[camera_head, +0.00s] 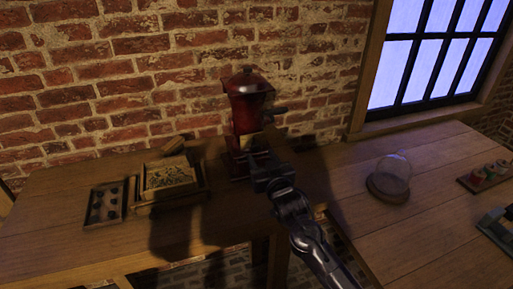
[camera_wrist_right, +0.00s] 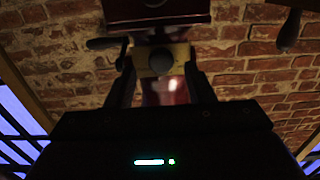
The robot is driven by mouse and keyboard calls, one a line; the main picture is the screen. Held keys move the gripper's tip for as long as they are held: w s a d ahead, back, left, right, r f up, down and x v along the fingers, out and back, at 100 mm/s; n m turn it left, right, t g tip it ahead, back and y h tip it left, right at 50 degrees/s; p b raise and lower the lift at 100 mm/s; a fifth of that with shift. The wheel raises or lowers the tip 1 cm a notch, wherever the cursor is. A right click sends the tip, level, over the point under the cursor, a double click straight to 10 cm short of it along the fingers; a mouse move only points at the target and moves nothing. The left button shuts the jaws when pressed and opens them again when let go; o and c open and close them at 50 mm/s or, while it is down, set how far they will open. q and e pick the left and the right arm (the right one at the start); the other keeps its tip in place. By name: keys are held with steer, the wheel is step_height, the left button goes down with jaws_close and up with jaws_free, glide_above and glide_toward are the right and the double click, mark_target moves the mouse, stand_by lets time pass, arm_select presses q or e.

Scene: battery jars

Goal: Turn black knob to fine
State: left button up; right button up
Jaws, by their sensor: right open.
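A red grinder (camera_head: 247,105) with a dark lid stands on the wooden table against the brick wall. In the right wrist view a round dark knob (camera_wrist_right: 161,62) sits on a brass-coloured plate (camera_wrist_right: 145,50) under the red body (camera_wrist_right: 155,12). A dark lever with a rounded end (camera_wrist_right: 104,43) sticks out to its left. My right gripper (camera_head: 262,160) is in front of the grinder's lower part. In the wrist view its open fingers (camera_wrist_right: 161,80) stand on either side of the knob; I cannot tell whether they touch it. Any fine marking is not readable. My left gripper is not in view.
A wooden box of grains (camera_head: 142,207) and a tray with dark round hollows or pieces (camera_head: 88,220) lie left of the grinder. A glass dome (camera_head: 393,172) and a rack of spools (camera_head: 480,178) are on the right table. A crank handle (camera_wrist_right: 288,35) hangs at upper right.

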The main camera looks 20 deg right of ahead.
mark_target(257, 149)
steer(key=shift+w+a+p, duration=0.15)
steer(key=shift+w+p, duration=0.3)
steer(key=shift+w, duration=2.25)
steer(key=shift+c, duration=0.2)
steer(key=c, duration=0.9)
steer(key=shift+o, duration=0.2)
steer(key=shift+n, duration=0.4)
steer(key=n, duration=0.5)
steer(key=shift+n, duration=0.3)
steer(key=n, duration=0.5)
steer(key=shift+n, duration=0.4)
